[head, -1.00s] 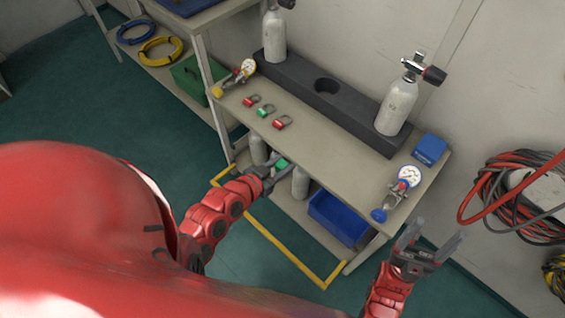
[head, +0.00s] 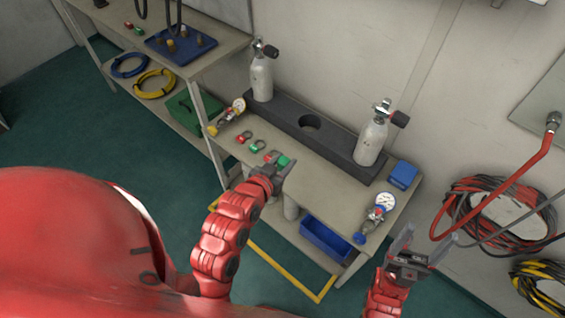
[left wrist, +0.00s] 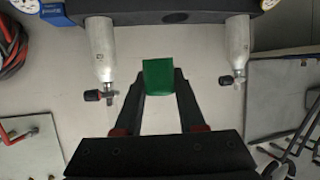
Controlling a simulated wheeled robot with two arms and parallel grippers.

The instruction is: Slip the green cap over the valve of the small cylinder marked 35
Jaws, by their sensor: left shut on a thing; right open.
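Two small grey cylinders with black-knobbed valves stand upright in a dark rack (head: 335,150), one at the left (head: 261,80) and one at the right (head: 370,143). I cannot read their markings. My left gripper (head: 281,165) is shut on the green cap (head: 284,160), near the bench's front edge and apart from both cylinders. In the left wrist view the cap (left wrist: 158,82) sits between the fingertips; the right-hand cylinder shows at left (left wrist: 101,50) and the other at right (left wrist: 237,50). My right gripper (head: 428,240) is open and empty, right of the bench.
Small red and green clips (head: 257,146) lie on the bench (head: 315,160) beside my left gripper. Gauges stand at the bench's left (head: 238,106) and right (head: 384,203) ends. A blue box (head: 403,174) is right of the rack. Hoses (head: 480,205) hang on the wall.

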